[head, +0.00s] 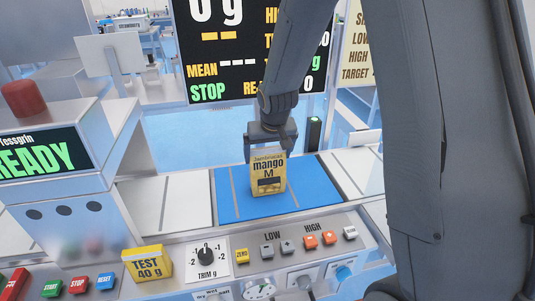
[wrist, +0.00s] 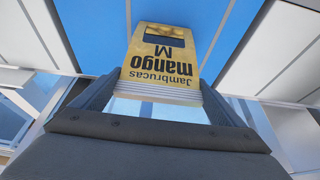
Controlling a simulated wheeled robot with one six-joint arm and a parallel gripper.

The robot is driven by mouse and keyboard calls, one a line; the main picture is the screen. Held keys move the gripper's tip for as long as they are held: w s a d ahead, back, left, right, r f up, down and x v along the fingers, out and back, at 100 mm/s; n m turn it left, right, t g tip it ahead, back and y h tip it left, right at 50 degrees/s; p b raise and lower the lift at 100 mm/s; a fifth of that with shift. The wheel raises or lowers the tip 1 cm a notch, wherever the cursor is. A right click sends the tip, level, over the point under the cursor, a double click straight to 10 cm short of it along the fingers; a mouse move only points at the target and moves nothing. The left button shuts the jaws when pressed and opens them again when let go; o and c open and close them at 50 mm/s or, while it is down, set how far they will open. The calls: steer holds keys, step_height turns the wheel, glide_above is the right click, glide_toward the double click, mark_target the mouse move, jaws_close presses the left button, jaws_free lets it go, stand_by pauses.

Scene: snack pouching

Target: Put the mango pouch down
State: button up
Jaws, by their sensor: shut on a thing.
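The mango pouch (head: 268,178) is a yellow upright pouch labelled "mango M". It is at the blue section of the belt (head: 306,192); I cannot tell whether its bottom touches the surface. My gripper (head: 270,146) is above it and shut on its top edge. In the wrist view the pouch (wrist: 160,62) appears upside down between the two fingers of my gripper (wrist: 158,100), with the blue surface (wrist: 98,30) behind it.
A yellow "TEST 40 g" block (head: 147,264) stands at the front left of the control panel, beside the trim knob (head: 206,256). Several buttons line the panel's front. A machine with a green "READY" screen (head: 38,157) stands left. A black display (head: 245,50) stands behind.

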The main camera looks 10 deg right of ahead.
steer(key=shift+f, duration=0.1)
steer(key=o, duration=1)
steer(key=b+v, duration=0.3)
steer(key=v, duration=0.9)
steer(key=s+d+f+g, duration=0.1)
steer(key=s+f, duration=0.2)
steer(key=s, duration=0.3)
steer(key=s+d+f+g, duration=0.1)
steer(key=s+f, duration=0.2)
steer(key=s, duration=0.4)
steer(key=s+d+f+g, duration=0.1)
steer(key=s+f, duration=0.3)
steer(key=s, duration=0.2)
steer(key=shift+s+d, duration=0.1)
steer(key=shift+s, duration=0.05)
steer(key=shift+r, duration=0.1)
